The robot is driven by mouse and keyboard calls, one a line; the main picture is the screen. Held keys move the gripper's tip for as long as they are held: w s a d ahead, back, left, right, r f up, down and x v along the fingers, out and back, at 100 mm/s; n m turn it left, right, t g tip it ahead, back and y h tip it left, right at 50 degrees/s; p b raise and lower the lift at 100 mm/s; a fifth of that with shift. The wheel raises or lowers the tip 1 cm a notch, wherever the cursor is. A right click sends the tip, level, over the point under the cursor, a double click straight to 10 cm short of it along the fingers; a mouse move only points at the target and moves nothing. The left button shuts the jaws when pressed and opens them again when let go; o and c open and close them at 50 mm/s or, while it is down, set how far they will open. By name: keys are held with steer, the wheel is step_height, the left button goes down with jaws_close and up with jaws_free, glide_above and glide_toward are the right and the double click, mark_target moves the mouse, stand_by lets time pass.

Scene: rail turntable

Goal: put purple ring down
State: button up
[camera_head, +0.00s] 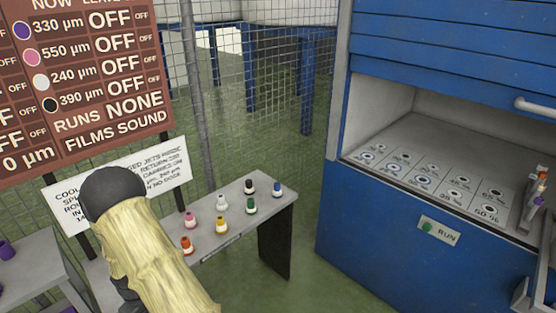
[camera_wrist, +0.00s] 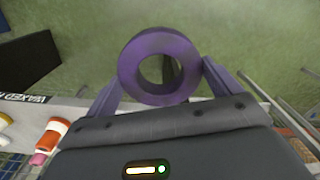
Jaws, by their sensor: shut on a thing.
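The purple ring (camera_wrist: 133,80) is held between the two purple fingers of my gripper (camera_wrist: 161,84) in the wrist view. My gripper is shut on it, and its open hole faces the camera. Green floor shows behind and through the ring. In the head view my arm, in a pale yellow sleeve with a dark rounded joint, fills the lower left. The gripper and held ring cannot be made out there.
A narrow grey table (camera_head: 262,186) bears several small coloured bottles, including an orange one (camera_head: 187,246). Another grey table (camera_head: 30,262) at far left carries a purple piece (camera_head: 6,249). A blue cabinet (camera_head: 375,240) with a RUN button (camera_head: 427,227) stands right. Green floor lies between.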

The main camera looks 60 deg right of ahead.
steer(key=s+a+f+p, duration=0.2)
steer(key=a+f, duration=0.2)
steer(key=f, duration=0.3)
steer(key=s+a+f+p, duration=0.2)
steer(key=a+f, duration=0.2)
steer(key=f, duration=0.3)
steer(key=shift+s+m, duration=0.15)
steer(key=shift+m, duration=0.25)
steer(key=shift+s+f, duration=0.15)
